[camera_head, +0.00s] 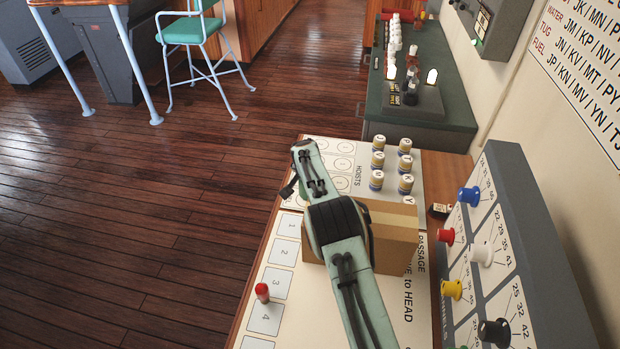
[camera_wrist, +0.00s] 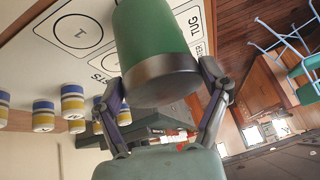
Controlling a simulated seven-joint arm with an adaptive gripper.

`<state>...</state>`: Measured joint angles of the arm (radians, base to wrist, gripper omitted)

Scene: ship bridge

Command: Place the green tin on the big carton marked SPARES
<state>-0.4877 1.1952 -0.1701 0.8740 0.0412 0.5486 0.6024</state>
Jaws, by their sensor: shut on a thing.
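The green tin (camera_wrist: 152,40) is between the two fingers of my gripper (camera_wrist: 163,85) in the wrist view, with its grey rim toward the camera. The fingers are shut on it. In the head view my arm hides most of the gripper and tin; only a sliver of green shows near the hoists panel. A brown carton (camera_head: 397,240) stands on the white chart board, partly behind my arm. No SPARES lettering is visible on it. The tin appears to be to the left of and beyond the carton, above the board.
Several yellow, white and blue lettered pegs (camera_head: 405,164) stand on the hoists panel just beyond the carton. A red peg (camera_head: 262,292) stands on the numbered squares at left. A grey panel with coloured knobs (camera_head: 483,254) rises at right. The floor at left is open.

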